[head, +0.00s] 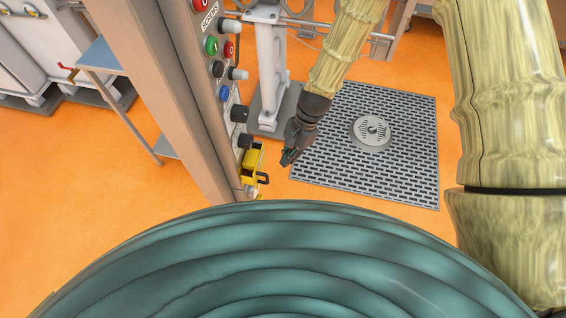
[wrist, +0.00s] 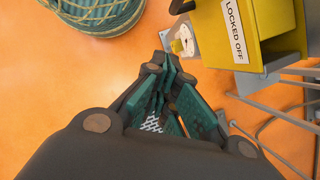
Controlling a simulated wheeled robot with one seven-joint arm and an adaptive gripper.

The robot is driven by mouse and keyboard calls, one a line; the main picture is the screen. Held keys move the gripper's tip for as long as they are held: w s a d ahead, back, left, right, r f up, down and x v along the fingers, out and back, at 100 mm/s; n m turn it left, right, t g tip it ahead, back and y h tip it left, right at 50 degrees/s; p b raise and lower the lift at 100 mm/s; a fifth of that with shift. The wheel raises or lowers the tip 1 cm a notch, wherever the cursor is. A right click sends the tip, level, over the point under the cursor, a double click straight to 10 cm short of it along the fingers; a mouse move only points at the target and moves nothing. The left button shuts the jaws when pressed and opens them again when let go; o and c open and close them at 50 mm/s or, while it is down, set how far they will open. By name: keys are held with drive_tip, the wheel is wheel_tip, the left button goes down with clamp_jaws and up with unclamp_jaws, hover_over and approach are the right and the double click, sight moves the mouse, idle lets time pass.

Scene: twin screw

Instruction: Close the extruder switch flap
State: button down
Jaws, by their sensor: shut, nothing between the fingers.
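The yellow switch flap (head: 254,166) sits low on the grey control panel and juts out from its face. In the wrist view the yellow flap (wrist: 278,20) is at the upper right, with a white "LOCKED OFF" label. A pale round part with a yellow piece (wrist: 181,42) shows just left of it; I cannot tell if this is the switch. My gripper (head: 287,160) is just right of the flap in the head view, apart from it. In the wrist view my gripper (wrist: 168,68) has its fingers together and empty, pointing toward the flap's left side.
The control panel (head: 223,75) carries several buttons and knobs above the flap. Thin grey bars (wrist: 275,105) run below the flap in the wrist view. A perforated floor mat with a round drain (head: 371,132) lies behind my gripper. Orange floor (head: 290,188) is open around it.

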drive_tip(key=b+v, duration=0.2)
drive_tip(key=v, duration=0.6)
drive_tip(key=shift+a+r, duration=0.25)
drive_tip(key=shift+s, duration=0.1)
drive_tip(key=s+d+f+n+t+h, duration=0.15)
drive_tip(key=s+d+f+n, duration=0.25)
drive_tip(key=s+d+f, duration=0.75)
drive_tip(key=s+d+f+n+h, duration=0.1)
drive_tip(key=s+d+f+n, duration=0.1)
drive_tip(key=s, duration=0.5)
drive_tip(key=s+d+f+n+t+h, duration=0.1)
drive_tip(key=s+d+f+n, duration=0.2)
drive_tip(key=s+f, duration=0.2)
drive_tip(key=shift+s+d+f+n, duration=0.3)
drive_tip(key=shift+s+f+n, duration=0.1)
drive_tip(key=shift+s, duration=0.45)
